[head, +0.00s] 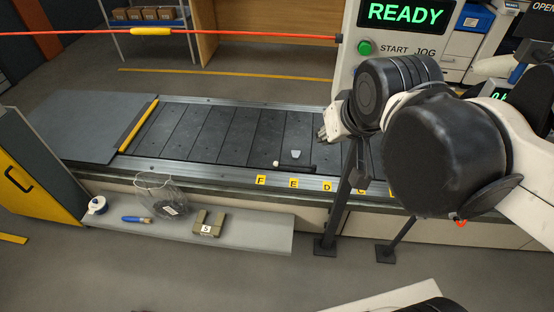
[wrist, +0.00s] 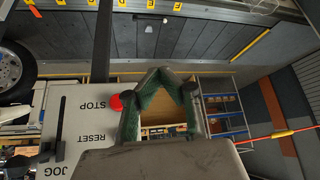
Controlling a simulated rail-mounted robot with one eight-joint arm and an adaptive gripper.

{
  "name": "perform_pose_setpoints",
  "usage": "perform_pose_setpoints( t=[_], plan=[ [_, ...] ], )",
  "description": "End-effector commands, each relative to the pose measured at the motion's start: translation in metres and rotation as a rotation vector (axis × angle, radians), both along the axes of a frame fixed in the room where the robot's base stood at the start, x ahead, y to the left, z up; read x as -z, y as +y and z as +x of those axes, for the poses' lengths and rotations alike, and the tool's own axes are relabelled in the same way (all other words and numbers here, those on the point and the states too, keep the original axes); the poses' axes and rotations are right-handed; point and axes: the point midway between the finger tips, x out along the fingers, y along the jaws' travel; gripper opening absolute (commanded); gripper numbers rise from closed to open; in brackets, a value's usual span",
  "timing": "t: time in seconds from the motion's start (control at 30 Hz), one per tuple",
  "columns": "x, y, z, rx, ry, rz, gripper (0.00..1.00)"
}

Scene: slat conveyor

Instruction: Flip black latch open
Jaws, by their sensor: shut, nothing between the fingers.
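A small dark bar (head: 295,168), which may be the black latch, lies at the conveyor's near edge behind the E label. I cannot tell whether it is open or closed. Beside it are a small white ball (head: 276,164) and a pale grey wedge (head: 296,154). In the wrist view the dark bar (wrist: 146,17) shows at the top, with the white ball (wrist: 165,20) beside it. My gripper (wrist: 164,72) is shut and empty, its green-padded fingers meeting at the tips. It is apart from the bar and in front of the control panel in the wrist view.
The slat conveyor (head: 225,132) has yellow letter labels along its near rail. A control panel (head: 352,38) with a READY display stands at the back right. A red rope (head: 240,35) crosses the back. A shelf (head: 240,230) in front holds a wire basket (head: 160,193) and small items.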

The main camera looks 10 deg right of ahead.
Motion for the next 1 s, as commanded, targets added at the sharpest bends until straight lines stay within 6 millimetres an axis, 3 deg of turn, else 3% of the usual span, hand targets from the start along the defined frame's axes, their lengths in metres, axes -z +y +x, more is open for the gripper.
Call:
perform_pose_setpoints(
  t=[0.27, 0.47, 0.67, 1.0],
  plan=[
    [0.011, -0.002, 0.079, 0.065, 0.045, 0.017, 0.00],
    [0.031, -0.003, 0.138, 0.116, 0.075, 0.029, 0.00],
    [0.063, -0.003, 0.199, 0.167, 0.105, 0.039, 0.00],
    [0.138, -0.003, 0.295, 0.257, 0.148, 0.050, 0.00]
  ],
)
